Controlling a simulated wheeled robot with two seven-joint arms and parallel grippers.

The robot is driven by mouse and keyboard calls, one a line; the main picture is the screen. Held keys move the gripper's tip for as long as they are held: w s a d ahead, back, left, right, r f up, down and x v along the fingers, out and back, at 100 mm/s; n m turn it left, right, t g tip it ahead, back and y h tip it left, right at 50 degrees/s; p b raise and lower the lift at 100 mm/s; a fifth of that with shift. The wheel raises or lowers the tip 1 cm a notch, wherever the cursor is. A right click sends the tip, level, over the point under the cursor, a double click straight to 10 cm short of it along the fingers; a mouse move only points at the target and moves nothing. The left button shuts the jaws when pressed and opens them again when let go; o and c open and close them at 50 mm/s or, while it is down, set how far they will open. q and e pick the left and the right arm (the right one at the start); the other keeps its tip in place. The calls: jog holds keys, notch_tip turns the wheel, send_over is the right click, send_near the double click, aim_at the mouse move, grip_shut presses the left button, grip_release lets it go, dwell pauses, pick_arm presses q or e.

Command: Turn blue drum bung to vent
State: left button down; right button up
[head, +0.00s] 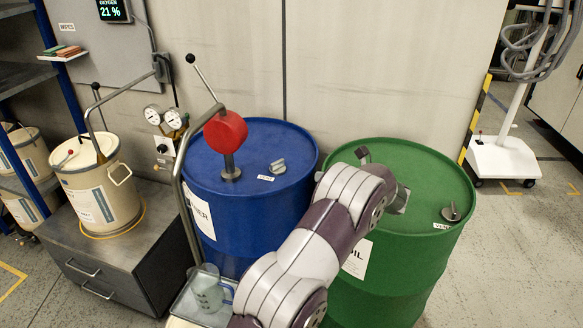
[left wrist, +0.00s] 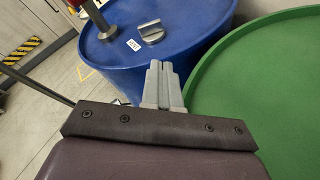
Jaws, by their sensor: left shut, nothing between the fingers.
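The blue drum (head: 245,215) stands in the middle of the head view. Its grey bung (head: 278,167) has a raised grip bar and sits on the lid by a white VENT label. The bung also shows in the left wrist view (left wrist: 152,33), beyond the fingertips. My left gripper (left wrist: 163,68) is shut and empty, its grey fingers together. My arm covers part of both drums. My right gripper is not in view.
A red-headed pump (head: 226,131) with a bent metal pipe rises left of the bung. The green drum (head: 405,255) stands close on the right, with its own bung (head: 451,213). A clear jug (head: 207,290) is in front. A cream bucket (head: 95,185) stands left.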

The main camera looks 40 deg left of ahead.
pick_arm(q)
jog(key=n, duration=0.5)
jog(key=p, duration=0.3)
send_near(282, 163)
jog(key=shift+n, duration=0.4)
jog(key=x, duration=0.6)
jog(key=shift+w+a, duration=0.1)
jog(key=shift+a, duration=0.1)
jog(key=shift+f, duration=0.1)
